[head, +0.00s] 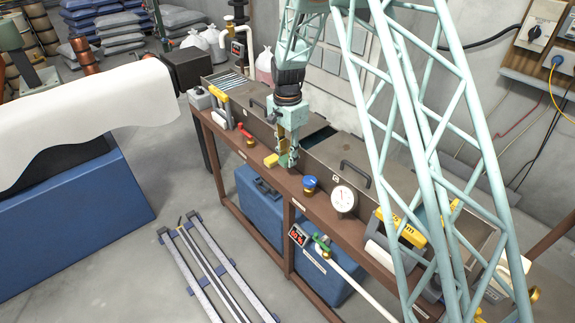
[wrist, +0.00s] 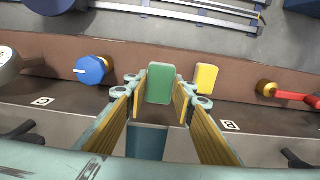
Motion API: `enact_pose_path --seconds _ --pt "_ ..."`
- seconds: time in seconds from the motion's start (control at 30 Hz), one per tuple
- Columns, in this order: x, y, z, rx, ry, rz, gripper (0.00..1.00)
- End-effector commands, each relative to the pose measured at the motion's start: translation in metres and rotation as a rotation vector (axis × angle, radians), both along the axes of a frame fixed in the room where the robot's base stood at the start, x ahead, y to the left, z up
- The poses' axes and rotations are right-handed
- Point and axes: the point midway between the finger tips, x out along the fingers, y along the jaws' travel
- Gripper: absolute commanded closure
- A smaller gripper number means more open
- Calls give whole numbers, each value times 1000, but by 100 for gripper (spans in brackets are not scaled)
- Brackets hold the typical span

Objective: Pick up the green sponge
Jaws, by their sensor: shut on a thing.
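The green sponge (wrist: 160,83) is a small upright-looking block between the fingertips of my gripper (wrist: 160,95) in the wrist view. The yellow-padded fingers are shut on it from its left and right sides. In the head view my gripper (head: 287,153) points down over the brown ledge at the front of the bench, and its fingers mostly hide the sponge. I cannot tell whether the sponge still touches the ledge.
A yellow sponge (wrist: 206,78) lies close to the right in the wrist view. A blue knob (wrist: 92,69) stands to the left, and a red-handled valve (wrist: 292,96) to the right. A round gauge (head: 344,199) and grey lidded bins (head: 340,158) are close by in the head view.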

Motion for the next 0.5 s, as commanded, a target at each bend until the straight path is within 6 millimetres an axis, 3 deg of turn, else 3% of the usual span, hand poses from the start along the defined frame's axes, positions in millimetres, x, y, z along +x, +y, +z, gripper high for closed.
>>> enact_pose_path --seconds 0.2,0.5 --pt "1 0 44 1 -3 0 84" --pt "0 0 89 0 -2 0 84"
